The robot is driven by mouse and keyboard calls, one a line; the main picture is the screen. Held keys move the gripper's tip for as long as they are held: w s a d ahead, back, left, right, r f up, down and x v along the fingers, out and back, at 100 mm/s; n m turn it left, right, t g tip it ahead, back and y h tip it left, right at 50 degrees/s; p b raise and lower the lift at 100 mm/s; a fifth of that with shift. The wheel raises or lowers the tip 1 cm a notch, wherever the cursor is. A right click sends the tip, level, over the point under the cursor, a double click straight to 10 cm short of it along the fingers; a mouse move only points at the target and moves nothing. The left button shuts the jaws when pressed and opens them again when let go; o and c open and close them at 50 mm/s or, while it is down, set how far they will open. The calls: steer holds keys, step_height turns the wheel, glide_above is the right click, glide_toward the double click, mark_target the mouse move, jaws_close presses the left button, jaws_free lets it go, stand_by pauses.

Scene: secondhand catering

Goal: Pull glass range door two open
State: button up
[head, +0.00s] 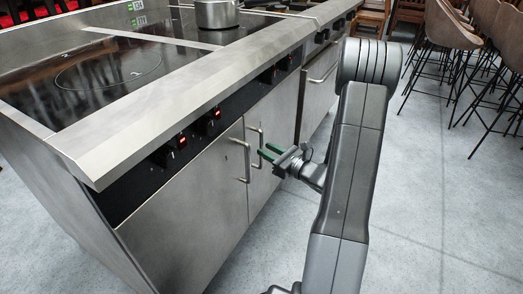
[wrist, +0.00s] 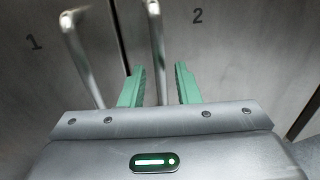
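Door two (wrist: 215,50), marked "2", is a brushed metal panel; I see no glass in it. It also shows in the head view (head: 277,115), closed in the range front. Its upright bar handle (wrist: 156,45) stands near its left edge and also shows in the head view (head: 260,136). My gripper (wrist: 160,80) has green fingers spread apart, with the handle's lower part between them in the wrist view, nearer the left finger. I see no finger pressing on it. In the head view my gripper (head: 267,154) is in front of door two, just right of the handles.
Door one (wrist: 35,75), marked "1", is closed on the left, and its bar handle (wrist: 79,50) stands close beside my left finger. The range top (head: 120,70) overhangs the doors, with a pot (head: 216,14) on it. Bar stools (head: 455,35) stand back right. The floor (head: 430,190) right of my arm is clear.

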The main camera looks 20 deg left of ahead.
mark_target(262, 147)
steer(key=shift+x, duration=1.6)
jaws_close()
steer(key=shift+d, duration=0.1)
